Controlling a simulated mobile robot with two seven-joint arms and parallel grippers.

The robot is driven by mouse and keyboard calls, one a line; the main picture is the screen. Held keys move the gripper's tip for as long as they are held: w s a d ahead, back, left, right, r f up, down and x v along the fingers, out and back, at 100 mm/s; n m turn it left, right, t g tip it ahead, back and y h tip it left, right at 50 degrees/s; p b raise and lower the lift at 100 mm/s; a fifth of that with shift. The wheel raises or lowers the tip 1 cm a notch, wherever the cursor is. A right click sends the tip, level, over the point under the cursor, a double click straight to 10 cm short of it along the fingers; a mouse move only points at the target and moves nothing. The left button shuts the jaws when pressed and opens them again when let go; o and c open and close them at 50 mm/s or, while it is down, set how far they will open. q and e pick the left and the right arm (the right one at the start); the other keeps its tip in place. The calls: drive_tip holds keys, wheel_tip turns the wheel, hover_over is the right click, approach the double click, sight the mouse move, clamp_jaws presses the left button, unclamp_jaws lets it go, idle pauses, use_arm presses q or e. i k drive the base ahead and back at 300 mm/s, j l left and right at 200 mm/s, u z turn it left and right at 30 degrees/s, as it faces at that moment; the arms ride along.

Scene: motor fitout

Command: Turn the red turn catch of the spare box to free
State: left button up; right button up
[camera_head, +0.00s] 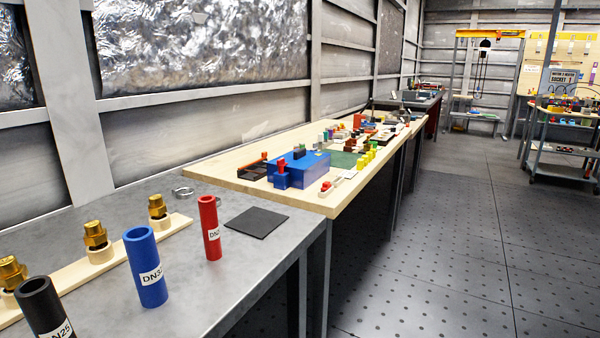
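No label or shape in the head view clearly marks the spare box or its turn catch. A blue box (313,173) sits on the near end of the wooden bench. A small blue block with a red top piece (281,165) stands at its front left. A dark low tray (252,173) with a small red part lies to the left of it. Whether any of these red parts is the catch, and how it is turned, is too small to tell. Neither of my grippers is in view.
A grey metal table (190,285) fills the near left, with blue (146,270), red (209,230) and black (45,310) labelled tubes, brass fittings and a dark mat (257,222). The wooden bench (225,170) continues behind, crowded with small parts. Open floor (440,240) lies to the right.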

sight(280, 162)
drive_tip(key=u, duration=0.45)
drive_tip(key=i+l+u, duration=0.2)
drive_tip(key=u, duration=0.3)
drive_tip(key=i+l+u, duration=0.1)
drive_tip(key=l+u, duration=0.35)
drive_tip(key=i+l+u, duration=0.2)
drive_tip(key=l, duration=0.15)
drive_tip(key=l+u, duration=0.15)
drive_tip(key=l, duration=0.2)
